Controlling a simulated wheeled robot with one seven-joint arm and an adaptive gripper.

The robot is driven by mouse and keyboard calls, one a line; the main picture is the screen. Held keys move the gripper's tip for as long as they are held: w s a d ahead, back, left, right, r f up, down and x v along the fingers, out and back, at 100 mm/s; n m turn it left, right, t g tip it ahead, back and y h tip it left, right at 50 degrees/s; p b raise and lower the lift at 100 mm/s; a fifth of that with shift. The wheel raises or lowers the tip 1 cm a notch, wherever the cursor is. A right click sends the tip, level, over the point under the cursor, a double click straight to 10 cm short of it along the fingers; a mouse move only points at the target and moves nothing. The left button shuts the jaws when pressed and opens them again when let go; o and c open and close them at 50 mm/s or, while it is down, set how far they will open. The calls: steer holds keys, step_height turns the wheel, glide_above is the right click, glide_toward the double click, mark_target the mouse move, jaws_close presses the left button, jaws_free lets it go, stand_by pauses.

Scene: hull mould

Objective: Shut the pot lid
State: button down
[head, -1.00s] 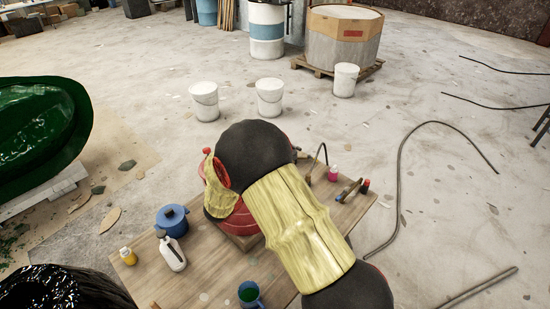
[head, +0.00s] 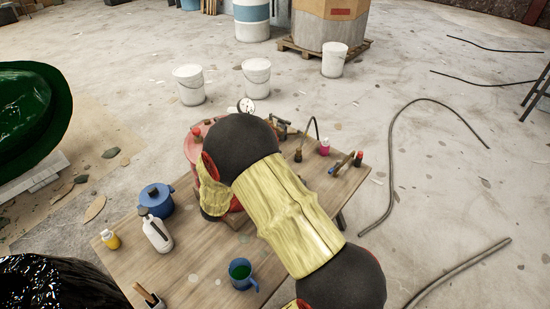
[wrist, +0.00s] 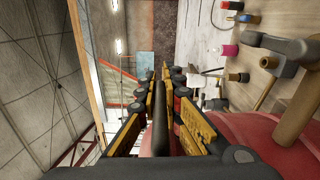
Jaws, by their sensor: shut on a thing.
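A large red pot (head: 191,150) stands on the wooden table, mostly hidden behind my arm in the head view. A red surface of it fills the lower right of the wrist view (wrist: 235,128). My gripper (wrist: 163,82) is shut on a dark bar (wrist: 160,118), which runs between its fingers above the red surface and looks like the lid's handle. The head view hides my fingers behind my wrist. I cannot tell how far the lid is open. A round white gauge (head: 246,105) shows just beyond my arm.
On the table (head: 195,268) are a small blue pot (head: 157,203), a white bottle (head: 156,234), a yellow bottle (head: 110,239), a blue mug (head: 241,273) and a pink bottle (head: 324,147). White buckets (head: 257,78) stand on the floor beyond. A hose (head: 393,165) lies at right.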

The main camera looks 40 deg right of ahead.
steer(key=shift+s+f, duration=0.15)
steer(key=shift+f, duration=0.35)
steer(key=c, duration=2.4)
jaws_free()
steer(key=o, duration=0.5)
steer(key=shift+a, duration=0.1)
steer(key=shift+r, duration=0.1)
steer(key=shift+a, duration=0.15)
steer(key=a, duration=0.4)
steer(key=s+a, duration=0.1)
steer(key=a, duration=0.2)
steer(key=shift+s, duration=0.1)
